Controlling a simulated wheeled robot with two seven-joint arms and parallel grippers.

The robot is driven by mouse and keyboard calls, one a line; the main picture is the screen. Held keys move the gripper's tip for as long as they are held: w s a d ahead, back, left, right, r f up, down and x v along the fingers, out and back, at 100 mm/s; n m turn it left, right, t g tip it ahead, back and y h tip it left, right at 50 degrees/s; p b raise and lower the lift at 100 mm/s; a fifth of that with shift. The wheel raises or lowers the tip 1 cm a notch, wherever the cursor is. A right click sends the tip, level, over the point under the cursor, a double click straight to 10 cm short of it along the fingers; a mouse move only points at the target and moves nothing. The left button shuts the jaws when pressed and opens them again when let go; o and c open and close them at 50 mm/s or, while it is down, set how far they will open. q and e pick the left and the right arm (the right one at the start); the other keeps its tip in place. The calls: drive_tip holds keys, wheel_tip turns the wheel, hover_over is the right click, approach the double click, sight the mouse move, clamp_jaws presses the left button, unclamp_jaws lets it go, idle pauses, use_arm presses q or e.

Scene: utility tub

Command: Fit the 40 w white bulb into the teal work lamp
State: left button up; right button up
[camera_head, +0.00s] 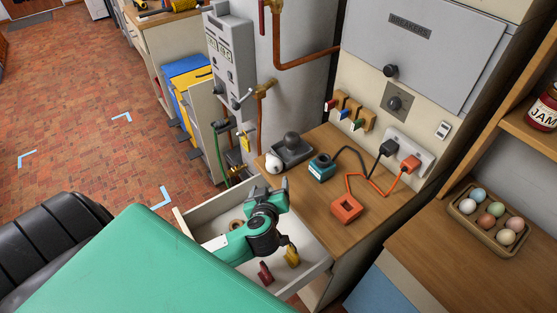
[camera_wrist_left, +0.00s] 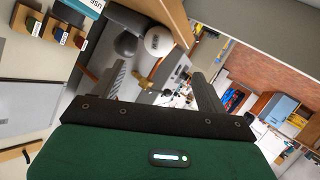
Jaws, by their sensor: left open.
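A round white bulb (camera_head: 274,164) lies at the left end of a grey tray on the wooden counter; its label cannot be read. It also shows in the left wrist view (camera_wrist_left: 158,41), beside a dark grey round thing (camera_wrist_left: 125,44). The teal work lamp (camera_head: 321,167), a small box-like body with a black cord, sits on the counter right of the tray; part of it shows at the top of the left wrist view (camera_wrist_left: 84,6). My left gripper (camera_head: 271,186) is open and empty, short of the bulb, above the open drawer. My right gripper is out of view.
An open drawer (camera_head: 190,213) below the counter holds red and yellow items. An orange lamp body (camera_head: 345,208) with its orange cord lies right of the teal one. Both cords reach the wall socket (camera_head: 409,154). An egg tray (camera_head: 489,217) stands farther right.

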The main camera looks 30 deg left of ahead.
sight(273, 170)
use_arm(q)
drive_tip(key=x, duration=0.6)
drive_tip(key=shift+w+a, duration=0.1)
drive_tip(key=shift+w, duration=0.05)
drive_tip(key=shift+w+a+p, duration=0.1)
drive_tip(key=shift+w+p, duration=0.1)
drive_tip(key=shift+p, duration=0.15)
drive_tip(key=shift+p+x, duration=0.45)
drive_tip(key=shift+x, duration=1.9)
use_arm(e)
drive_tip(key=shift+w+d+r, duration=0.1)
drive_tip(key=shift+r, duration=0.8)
use_arm(q)
drive_tip(key=c, duration=0.7)
drive_tip(key=shift+s+f, duration=0.15)
clamp_jaws()
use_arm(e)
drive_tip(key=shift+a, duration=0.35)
